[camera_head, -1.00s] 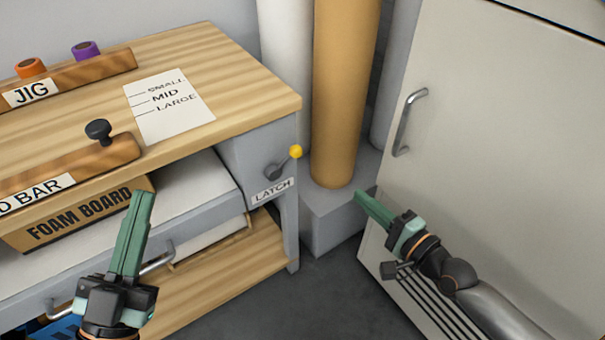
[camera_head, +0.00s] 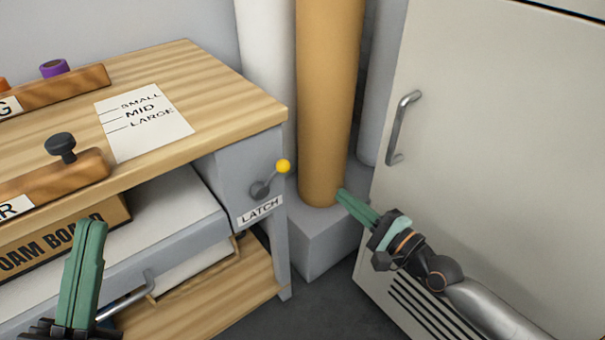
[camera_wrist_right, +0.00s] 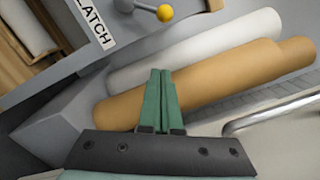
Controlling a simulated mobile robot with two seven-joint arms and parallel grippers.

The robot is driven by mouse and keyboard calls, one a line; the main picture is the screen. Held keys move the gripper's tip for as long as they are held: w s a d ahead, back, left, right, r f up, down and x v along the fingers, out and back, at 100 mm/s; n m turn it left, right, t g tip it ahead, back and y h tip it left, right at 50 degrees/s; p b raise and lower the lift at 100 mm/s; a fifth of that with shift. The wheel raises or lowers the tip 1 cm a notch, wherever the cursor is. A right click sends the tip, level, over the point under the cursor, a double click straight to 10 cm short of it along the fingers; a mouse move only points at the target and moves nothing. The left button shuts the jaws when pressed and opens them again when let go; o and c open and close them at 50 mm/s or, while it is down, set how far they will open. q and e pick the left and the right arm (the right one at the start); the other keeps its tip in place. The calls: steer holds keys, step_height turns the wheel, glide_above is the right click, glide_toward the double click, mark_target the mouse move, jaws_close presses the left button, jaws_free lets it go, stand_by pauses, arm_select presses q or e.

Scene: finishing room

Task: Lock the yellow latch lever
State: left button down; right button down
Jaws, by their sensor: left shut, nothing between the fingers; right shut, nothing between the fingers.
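The latch lever is a grey arm with a yellow ball knob (camera_head: 283,166), on a grey pivot on the bench's end panel above the LATCH label (camera_head: 260,211). It tilts up to the right. In the right wrist view the yellow knob (camera_wrist_right: 165,13) shows at the top edge. My right gripper (camera_head: 342,194) is shut and empty, to the right of and slightly below the knob, apart from it. My left gripper (camera_head: 90,225) is shut and empty in front of the drawer at the lower left.
A brown roll (camera_head: 328,90) and white rolls stand on a grey block (camera_head: 318,240) behind the right gripper. A white cabinet (camera_head: 490,150) with a metal handle (camera_head: 398,125) is at the right. The wooden bench top (camera_head: 215,95) overhangs the latch panel.

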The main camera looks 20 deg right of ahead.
mark_target(272, 179)
steer(key=w+a+r, duration=0.2)
steer(key=w+a, duration=0.5)
steer(key=shift+w, duration=0.35)
steer(key=shift+r, duration=0.1)
steer(key=shift+a+r+n+p, duration=0.1)
steer(key=shift+r+n+p, duration=0.15)
steer(key=shift+n+p, duration=0.25)
